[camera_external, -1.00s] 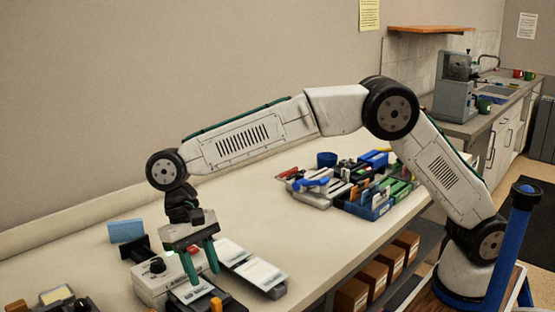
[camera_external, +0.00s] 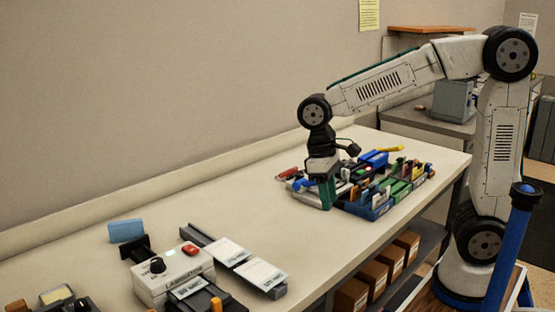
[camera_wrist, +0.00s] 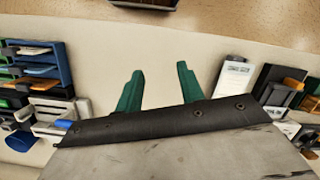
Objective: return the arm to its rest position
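My gripper (camera_external: 326,190) hangs from my raised, bent arm, over the near left part of the desk organizer in the outside view. In the wrist view its two green fingers (camera_wrist: 160,88) stand apart with nothing between them, above bare worktop. The arm's upper link stands nearly upright over its base, and the forelink reaches left. The fingertips are partly hidden against the organizer in the outside view.
The organizer (camera_external: 372,210) with blue and green trays stands on the bench (camera_external: 240,204). Bare worktop lies between.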

